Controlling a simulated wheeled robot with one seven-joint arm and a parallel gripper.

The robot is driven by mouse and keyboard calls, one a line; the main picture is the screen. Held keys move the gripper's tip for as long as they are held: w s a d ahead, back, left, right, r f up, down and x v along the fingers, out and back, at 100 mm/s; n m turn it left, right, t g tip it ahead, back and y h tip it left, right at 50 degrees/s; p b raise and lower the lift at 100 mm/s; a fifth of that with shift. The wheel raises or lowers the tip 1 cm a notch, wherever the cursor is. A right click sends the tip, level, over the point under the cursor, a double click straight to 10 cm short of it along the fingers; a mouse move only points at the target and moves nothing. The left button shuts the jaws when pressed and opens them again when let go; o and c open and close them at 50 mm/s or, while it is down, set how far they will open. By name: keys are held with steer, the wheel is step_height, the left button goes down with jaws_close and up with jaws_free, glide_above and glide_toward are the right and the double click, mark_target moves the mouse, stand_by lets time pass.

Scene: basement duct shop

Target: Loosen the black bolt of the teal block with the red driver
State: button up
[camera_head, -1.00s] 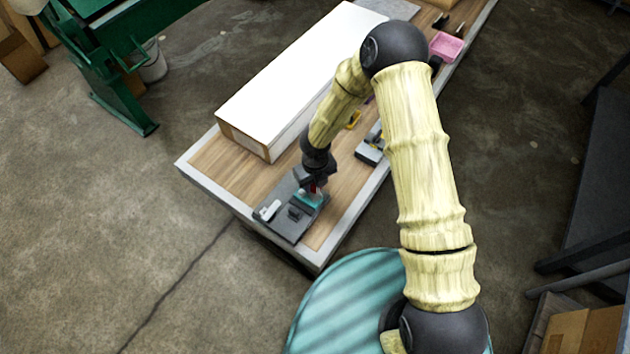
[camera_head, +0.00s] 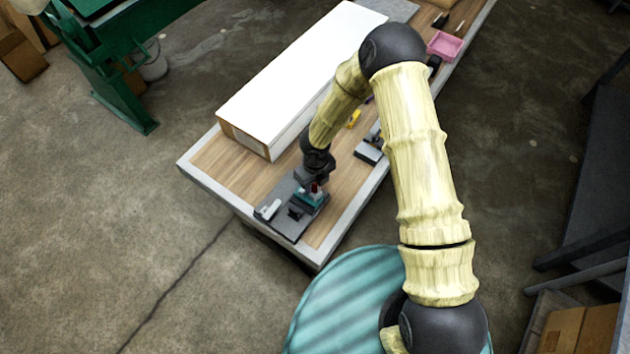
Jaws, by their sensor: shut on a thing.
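The teal block (camera_head: 307,199) sits on a dark grey plate (camera_head: 286,232) near the front left corner of the workbench. My gripper (camera_head: 314,184) is right above the teal block, pointing down, and is shut on the red driver (camera_head: 315,188). Only a small red part of the driver shows between the dark fingers. The black bolt is hidden or too small to make out, so I cannot tell whether the driver's tip touches it.
A white piece (camera_head: 269,209) and a dark block (camera_head: 295,212) are also on the plate. A long white box (camera_head: 300,75) lies behind. A grey holder (camera_head: 369,151), a yellow item (camera_head: 354,118) and a pink tray (camera_head: 444,45) stand along the bench's right side.

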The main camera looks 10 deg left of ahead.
steer(key=shift+n+p, duration=2.25)
steer(key=shift+n, duration=0.45)
steer(key=shift+m+b, duration=0.4)
steer(key=shift+m, duration=0.4)
steer(key=shift+r+p, duration=2.1)
steer(key=shift+r, duration=0.45)
steer(key=shift+f, duration=0.1)
